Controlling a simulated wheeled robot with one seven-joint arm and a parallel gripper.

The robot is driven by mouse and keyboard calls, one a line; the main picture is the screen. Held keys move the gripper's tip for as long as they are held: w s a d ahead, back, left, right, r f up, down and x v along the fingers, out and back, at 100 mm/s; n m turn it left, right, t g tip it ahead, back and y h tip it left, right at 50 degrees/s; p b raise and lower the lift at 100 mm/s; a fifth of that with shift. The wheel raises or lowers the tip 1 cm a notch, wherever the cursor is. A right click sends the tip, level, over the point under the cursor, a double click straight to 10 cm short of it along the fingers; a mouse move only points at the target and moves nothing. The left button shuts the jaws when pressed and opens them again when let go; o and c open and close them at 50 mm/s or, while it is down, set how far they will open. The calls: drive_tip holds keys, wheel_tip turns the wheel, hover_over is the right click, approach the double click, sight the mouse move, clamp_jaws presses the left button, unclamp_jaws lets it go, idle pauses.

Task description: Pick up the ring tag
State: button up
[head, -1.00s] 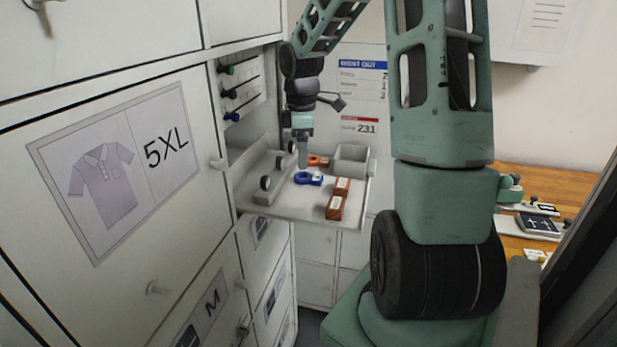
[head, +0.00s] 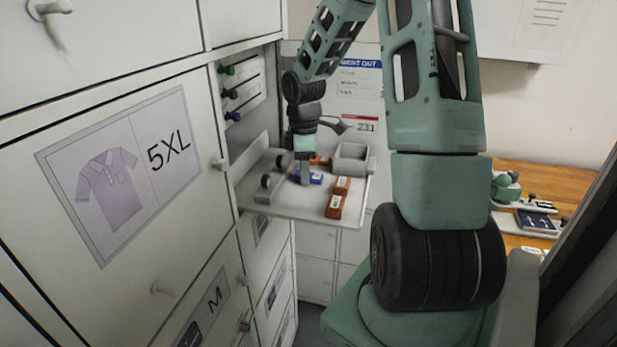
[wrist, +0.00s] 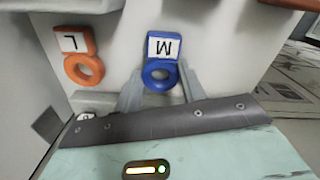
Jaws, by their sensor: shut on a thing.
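A blue ring tag marked M (head: 315,179) is on the pull-out shelf (head: 290,208). It also shows in the wrist view (wrist: 161,73), its ring at the fingertips and its white label pointing away from my gripper. My gripper (head: 304,180) points down at the shelf and is shut on the blue ring; its two fingers show in the wrist view (wrist: 160,90). Whether the tag still touches the shelf is unclear. An orange ring tag marked L (wrist: 82,62) lies to the left in the wrist view, apart from the fingers, and is partly hidden behind my gripper in the head view.
A raised holder with black knobs (head: 266,182) is on the left. Cabinet doors (head: 120,180) stand close on the left.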

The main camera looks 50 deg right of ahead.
drive_tip(key=shift+r, duration=0.1)
wheel_tip(320, 180, up, 10)
drive_tip(key=b, duration=0.1)
drive_tip(key=shift+b, duration=0.3)
idle(0.9)
